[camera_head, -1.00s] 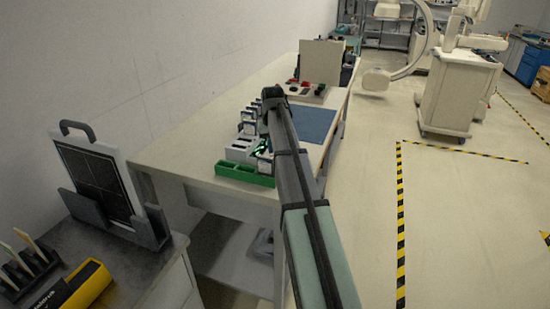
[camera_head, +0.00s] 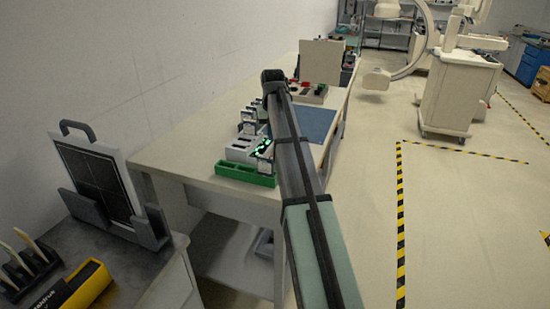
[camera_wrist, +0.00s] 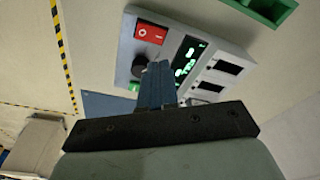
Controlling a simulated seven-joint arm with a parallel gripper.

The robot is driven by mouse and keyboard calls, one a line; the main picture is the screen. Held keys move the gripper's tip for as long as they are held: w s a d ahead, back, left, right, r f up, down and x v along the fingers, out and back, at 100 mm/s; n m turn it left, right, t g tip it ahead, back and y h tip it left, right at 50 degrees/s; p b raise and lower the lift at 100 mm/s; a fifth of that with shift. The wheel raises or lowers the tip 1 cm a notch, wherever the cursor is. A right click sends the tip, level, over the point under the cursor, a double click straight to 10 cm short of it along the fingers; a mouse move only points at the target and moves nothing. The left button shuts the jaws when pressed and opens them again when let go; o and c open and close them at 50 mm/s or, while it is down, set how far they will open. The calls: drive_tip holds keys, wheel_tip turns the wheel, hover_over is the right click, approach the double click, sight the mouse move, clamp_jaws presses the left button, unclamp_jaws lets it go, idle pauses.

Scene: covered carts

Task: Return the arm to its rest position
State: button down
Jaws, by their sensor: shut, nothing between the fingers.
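My gripper (camera_wrist: 157,84) shows in the wrist view as two dark blue-grey fingers pressed together, with nothing between them. It is in front of a grey device (camera_wrist: 207,66) with a red switch, a black knob, a lit green display and dark slots. I cannot tell the exact gap between the fingertips and the device. In the head view my arm stretches forward over the table (camera_head: 185,153). The gripper itself is hidden there behind the arm.
A green tray (camera_head: 245,174) sits at the table's near edge, by the grey device (camera_head: 242,150). A blue mat (camera_head: 314,122) lies right of the arm. A dark panel in a holder (camera_head: 95,180) stands at left. Open floor with striped tape (camera_head: 400,220) lies right.

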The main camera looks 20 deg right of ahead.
idle(0.3)
drive_tip(key=s+a+f+n+t+y, duration=0.1)
drive_tip(key=s+a+n+t+y, duration=0.15)
drive_tip(key=s+a, duration=0.7)
drive_tip(key=s+a+f+g, duration=0.3)
drive_tip(key=s+f, duration=0.5)
drive_tip(key=f, duration=0.6)
drive_tip(key=s+a+f+g, duration=0.25)
drive_tip(key=s+f, duration=0.45)
drive_tip(key=f, duration=0.8)
drive_tip(key=s+a+f+g, duration=0.25)
drive_tip(key=s+f, duration=0.55)
drive_tip(key=f, duration=0.6)
drive_tip(key=s+a+f+g+h, duration=0.1)
drive_tip(key=s+f, duration=0.8)
drive_tip(key=s, duration=0.2)
drive_tip(key=s+a+f+g+h, duration=0.1)
drive_tip(key=s+a+f+g, duration=0.1)
drive_tip(key=s+f, duration=0.6)
drive_tip(key=s, duration=0.4)
drive_tip(key=shift+s+a+f, duration=0.2)
drive_tip(key=shift+f, duration=0.15)
drive_tip(key=shift+n, duration=0.25)
